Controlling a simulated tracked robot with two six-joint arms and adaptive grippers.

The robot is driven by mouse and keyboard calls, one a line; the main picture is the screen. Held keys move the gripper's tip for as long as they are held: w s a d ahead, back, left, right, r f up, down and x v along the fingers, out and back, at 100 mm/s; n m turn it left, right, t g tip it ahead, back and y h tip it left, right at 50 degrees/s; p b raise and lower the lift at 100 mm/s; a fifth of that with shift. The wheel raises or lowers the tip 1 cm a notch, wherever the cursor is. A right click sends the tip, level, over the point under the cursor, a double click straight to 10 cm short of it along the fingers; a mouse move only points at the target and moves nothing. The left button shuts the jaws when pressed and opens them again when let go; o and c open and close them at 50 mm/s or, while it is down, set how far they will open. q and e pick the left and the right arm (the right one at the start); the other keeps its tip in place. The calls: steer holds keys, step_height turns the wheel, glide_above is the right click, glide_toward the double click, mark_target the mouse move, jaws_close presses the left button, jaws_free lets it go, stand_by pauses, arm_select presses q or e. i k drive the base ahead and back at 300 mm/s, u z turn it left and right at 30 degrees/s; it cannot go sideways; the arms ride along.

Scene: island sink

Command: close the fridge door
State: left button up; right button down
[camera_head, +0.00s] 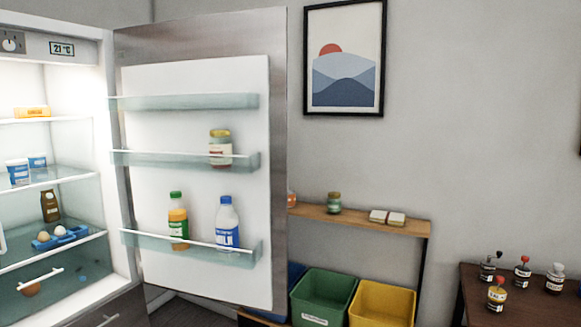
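The fridge (113,215) stands at the left with its lit inside and shelves in view. The fridge door (190,80) is wide open, its inner face turned toward me and its hinge side next to the fridge body. Its door shelves hold a jar (220,148), a green-capped bottle (178,220) and a blue-and-white bottle (227,222). The door's free edge (279,150) is at its right side. Neither of my grippers shows in the head view.
Right of the door are a wooden shelf (375,222), a green bin (322,292) and a yellow bin (383,300). A dark table (530,307) with several small bottles stands at the far right. A picture (345,60) hangs on the wall. Nothing visible stands in front of the door.

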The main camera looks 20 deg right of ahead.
mark_target(178, 82)
steer(key=z, duration=0.1)
steer(key=i, duration=1)
steer(key=u, duration=0.1)
